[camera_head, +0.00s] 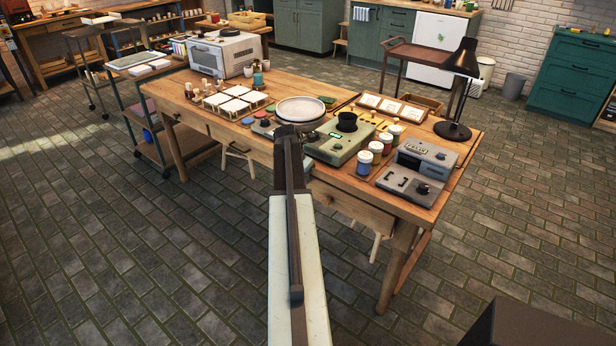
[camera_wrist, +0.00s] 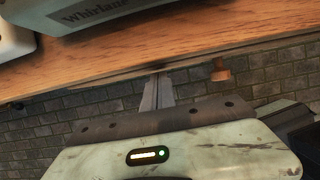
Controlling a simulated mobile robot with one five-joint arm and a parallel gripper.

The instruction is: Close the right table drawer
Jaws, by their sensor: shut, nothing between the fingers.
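The wooden work table (camera_head: 465,150) stands ahead in the head view. The right drawer's front (camera_head: 352,208) shows below the table's front edge, right of my arm. It seems to stand out a little from the table; its exact gap is hard to tell. In the wrist view a wooden strip crosses the top, and a round wooden knob (camera_wrist: 221,70) sticks out below it. My gripper (camera_wrist: 158,80) is shut and empty, its tips close to the strip, left of the knob. Contact cannot be told. In the head view my arm hides the gripper.
A pottery wheel (camera_head: 302,108), paint jars (camera_head: 376,150), a grey device (camera_head: 415,168) and a black lamp (camera_head: 455,130) stand on the table. A shelved cart (camera_head: 150,115) is at its left. A stool (camera_head: 238,150) is under the table. The brick floor in front is clear.

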